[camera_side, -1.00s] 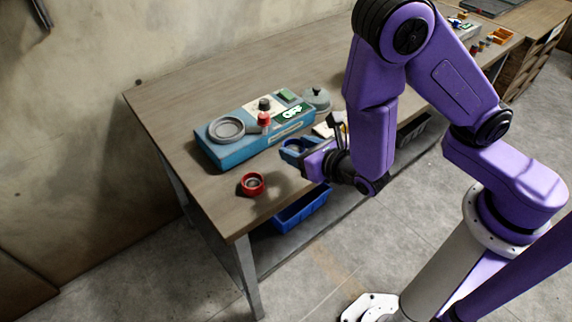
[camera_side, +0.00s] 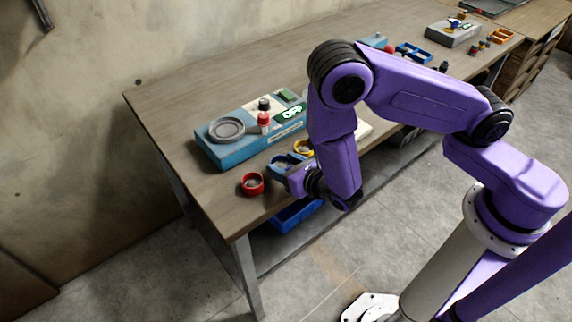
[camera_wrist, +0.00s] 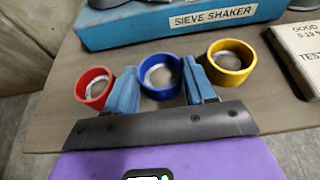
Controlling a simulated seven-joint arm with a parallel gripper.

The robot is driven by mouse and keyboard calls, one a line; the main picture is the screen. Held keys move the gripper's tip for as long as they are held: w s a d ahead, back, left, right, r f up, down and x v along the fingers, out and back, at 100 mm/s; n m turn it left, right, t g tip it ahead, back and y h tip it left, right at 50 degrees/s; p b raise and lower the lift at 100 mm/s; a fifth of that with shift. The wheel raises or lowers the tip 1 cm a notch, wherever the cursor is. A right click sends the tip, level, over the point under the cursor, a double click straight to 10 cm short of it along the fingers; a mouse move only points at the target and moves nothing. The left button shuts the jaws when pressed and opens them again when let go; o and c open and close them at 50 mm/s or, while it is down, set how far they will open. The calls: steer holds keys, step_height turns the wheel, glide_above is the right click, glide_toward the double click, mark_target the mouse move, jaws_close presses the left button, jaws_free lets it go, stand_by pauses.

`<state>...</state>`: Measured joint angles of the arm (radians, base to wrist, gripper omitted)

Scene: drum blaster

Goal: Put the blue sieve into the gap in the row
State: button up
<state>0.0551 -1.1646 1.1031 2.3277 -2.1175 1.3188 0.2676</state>
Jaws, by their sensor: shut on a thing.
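My gripper (camera_wrist: 160,88) is shut on the blue sieve (camera_wrist: 160,76), with one blue finger on each side of the ring. The side view shows the gripper (camera_side: 283,170) and the blue sieve (camera_side: 281,162) near the table's front edge. The red sieve (camera_wrist: 95,87) is to the left of the blue one, just beyond the left finger. The yellow sieve (camera_wrist: 230,62) is to the right, close to the right finger. The blue sieve is between them, roughly in line. I cannot tell whether it touches the tabletop. The red sieve (camera_side: 252,184) stands on the table.
A blue sieve shaker (camera_side: 233,151) stands behind the row, with a grey round plate and knobs on top. A pale labelled box (camera_wrist: 300,50) lies right of the yellow sieve. A blue bin (camera_side: 295,215) is under the table's front edge.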

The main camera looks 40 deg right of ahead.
steer(key=shift+f, duration=0.1)
steer(key=o, duration=1.1)
steer(key=shift+s+r, duration=0.2)
steer(key=shift+s, duration=0.15)
steer(key=v, duration=1.1)
steer(key=shift+s+r, duration=0.1)
steer(key=shift+r, duration=0.05)
